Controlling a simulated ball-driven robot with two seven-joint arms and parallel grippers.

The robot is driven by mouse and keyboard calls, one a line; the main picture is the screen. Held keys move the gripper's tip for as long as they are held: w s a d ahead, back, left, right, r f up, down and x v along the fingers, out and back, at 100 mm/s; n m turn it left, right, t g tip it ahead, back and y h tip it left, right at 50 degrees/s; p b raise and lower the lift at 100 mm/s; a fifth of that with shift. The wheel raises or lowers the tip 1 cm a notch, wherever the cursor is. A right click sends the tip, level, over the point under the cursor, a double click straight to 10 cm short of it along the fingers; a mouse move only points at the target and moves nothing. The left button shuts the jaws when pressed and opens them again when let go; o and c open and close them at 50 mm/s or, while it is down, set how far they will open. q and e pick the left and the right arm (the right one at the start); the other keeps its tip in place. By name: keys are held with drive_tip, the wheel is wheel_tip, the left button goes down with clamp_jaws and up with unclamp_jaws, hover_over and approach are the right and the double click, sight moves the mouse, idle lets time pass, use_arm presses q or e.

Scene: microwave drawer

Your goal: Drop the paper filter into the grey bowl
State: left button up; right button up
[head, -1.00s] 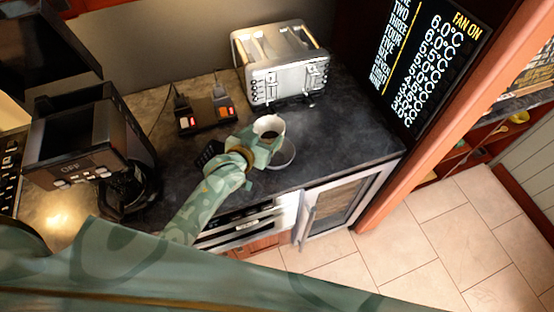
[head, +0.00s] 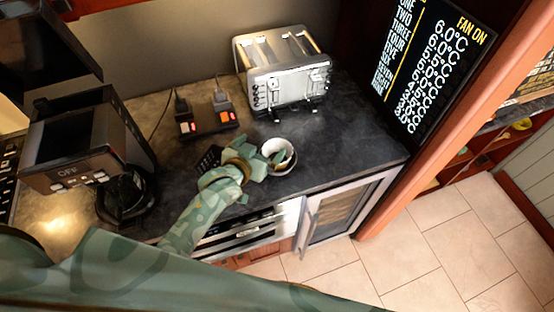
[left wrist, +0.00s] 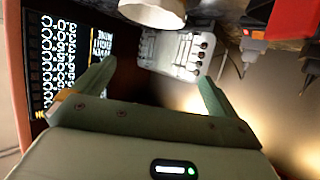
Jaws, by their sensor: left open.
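The paper filter (head: 289,145) is a small white cup with a dark inside, on the dark counter right of my left gripper in the head view. It appears to sit within the grey bowl (head: 284,171), whose edge shows just below it; how deep it sits is hard to tell. My left gripper (head: 268,158) is open beside the filter, with a fingertip overlapping its near side in the picture. In the left wrist view, the filter (left wrist: 152,12) is at the top edge, beyond the spread, empty fingers (left wrist: 155,75). My right gripper is not seen.
A silver toaster (head: 283,82) stands behind the bowl. A dark switch unit (head: 208,121) with red lights lies to its left, and a coffee machine (head: 72,150) stands at the far left. The counter right of the bowl (head: 345,140) is clear.

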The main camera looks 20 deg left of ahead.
use_arm(q)
drive_tip(key=v, duration=1.4)
drive_tip(key=shift+s+p, duration=0.2)
drive_tip(key=shift+p, duration=0.15)
drive_tip(key=shift+r, duration=0.1)
